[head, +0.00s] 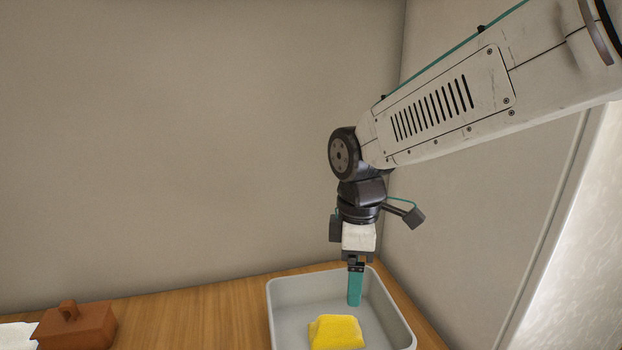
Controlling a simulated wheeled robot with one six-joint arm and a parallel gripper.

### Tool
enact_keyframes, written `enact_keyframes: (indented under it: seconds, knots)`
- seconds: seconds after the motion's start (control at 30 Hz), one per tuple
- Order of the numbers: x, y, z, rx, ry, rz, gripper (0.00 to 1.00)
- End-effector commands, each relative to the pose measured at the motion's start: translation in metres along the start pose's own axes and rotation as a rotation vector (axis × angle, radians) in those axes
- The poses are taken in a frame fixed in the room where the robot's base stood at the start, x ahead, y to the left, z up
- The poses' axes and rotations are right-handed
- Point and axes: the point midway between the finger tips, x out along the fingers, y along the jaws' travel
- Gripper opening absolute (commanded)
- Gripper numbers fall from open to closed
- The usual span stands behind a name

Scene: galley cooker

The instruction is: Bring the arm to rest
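My arm reaches in from the upper right of the head view and bends down at the wrist. My gripper (355,288) points straight down, with its teal fingertip over the grey tub. The fingers line up in this view, so I cannot see a gap between them. Nothing shows hanging from the gripper. A yellow block (337,332), like a sponge, lies in the tub in front of the gripper and looks apart from it. The exact height of the fingertips above the tub floor cannot be told.
The grey tub (276,312) stands on a wooden counter (190,318) near the corner of two plain walls. A reddish-brown lidded box (78,330) with a knob sits at the lower left, beside a white item (17,336) cut by the frame. The counter between box and tub is clear.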

Motion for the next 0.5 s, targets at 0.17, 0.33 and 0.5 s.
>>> enact_keyframes:
  seconds: [0.17,0.33,0.5]
  knots:
    - [-0.003,-0.031,0.038,0.336,-0.029,-0.027,0.86]
    - [-0.015,-0.065,0.092,0.706,-0.032,-0.022,0.86]
    - [-0.024,-0.107,0.148,1.084,-0.004,0.005,0.86]
